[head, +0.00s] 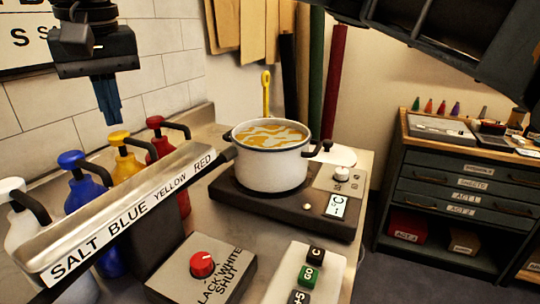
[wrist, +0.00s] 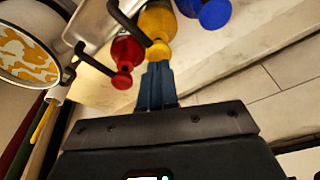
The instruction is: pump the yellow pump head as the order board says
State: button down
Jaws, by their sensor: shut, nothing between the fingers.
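The yellow pump head (head: 119,137) sits on a yellow bottle, between the blue pump (head: 71,160) and the red pump (head: 155,122). My gripper (head: 112,123) points down just above the yellow pump head, fingers together with nothing between them. In the wrist view, the fingertips (wrist: 157,65) line up with the yellow pump head (wrist: 159,50); whether they touch it I cannot tell. A white board (head: 24,42) on the wall at the upper left is mostly cut off and covered by my arm; only stray letters show, so an order cannot be read.
A label rail (head: 130,212) reading SALT, BLUE, YELLOW, RED runs in front of the bottles. A white-topped pump (head: 12,187) stands far left. A pot (head: 270,165) of yellow-white liquid is on a hot plate (head: 285,207). A red-knobbed box (head: 203,265) and a button panel (head: 309,270) are in front.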

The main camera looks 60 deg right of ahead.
jog(key=shift+r, duration=0.1)
notch_tip(320, 180, up, 6)
jog(key=p, duration=0.4)
dwell(0.7)
